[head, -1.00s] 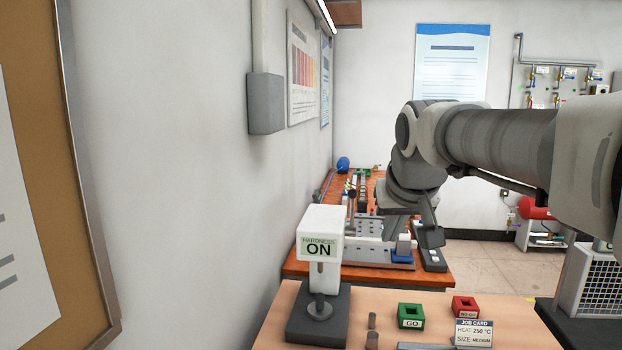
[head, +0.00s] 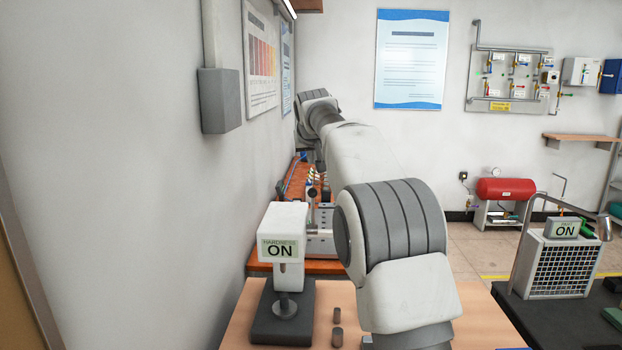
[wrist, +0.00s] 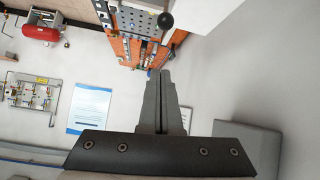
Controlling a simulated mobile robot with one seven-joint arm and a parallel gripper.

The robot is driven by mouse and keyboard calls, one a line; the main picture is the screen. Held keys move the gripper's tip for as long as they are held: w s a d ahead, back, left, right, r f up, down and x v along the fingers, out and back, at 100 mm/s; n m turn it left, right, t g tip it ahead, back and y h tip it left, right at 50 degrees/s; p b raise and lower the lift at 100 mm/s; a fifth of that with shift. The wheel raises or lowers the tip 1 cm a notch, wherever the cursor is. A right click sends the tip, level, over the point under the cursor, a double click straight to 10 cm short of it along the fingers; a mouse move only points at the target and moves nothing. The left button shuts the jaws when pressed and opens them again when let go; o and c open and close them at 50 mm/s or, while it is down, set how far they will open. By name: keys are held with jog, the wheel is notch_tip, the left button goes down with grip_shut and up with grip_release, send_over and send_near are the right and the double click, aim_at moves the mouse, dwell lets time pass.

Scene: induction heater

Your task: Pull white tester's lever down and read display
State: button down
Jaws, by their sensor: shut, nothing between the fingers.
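The white tester (head: 285,217) stands upright on a dark base (head: 268,325) at the left of the near bench. In the wrist view a black ball knob (wrist: 165,19), seemingly the end of the tester's lever, shows beside a white body (wrist: 205,12) that looks like the tester. My gripper (wrist: 160,74) is shut and empty, its tips apart from the knob in that picture. The gap in depth is unclear.
The wall with a grey box (head: 220,100) is close on the left. An orange-topped bench (head: 297,180) lies behind. A heater unit (head: 557,265) reading "ON" stands at the right.

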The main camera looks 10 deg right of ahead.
jog(key=shift+w+a, duration=0.15)
jog(key=shift+w, duration=0.65)
jog(key=shift+f, duration=0.1)
jog(key=shift+w+d+f+p, duration=0.15)
jog(key=shift+w+f+p, duration=0.15)
jog(key=shift+w+f, duration=0.75)
jog(key=shift+w+d+f+p, duration=0.25)
jog(key=shift+w+f, duration=0.2)
jog(key=shift+f, duration=1.25)
jog(key=shift+w+d+f+p, duration=0.1)
jog(key=shift+w+f+p, duration=0.25)
jog(key=shift+w+f, duration=0.7)
jog(key=shift+s+f, duration=0.3)
jog(key=shift+s+f+b, duration=0.1)
jog(key=shift+f+b, duration=0.05)
jog(key=shift+b, duration=0.35)
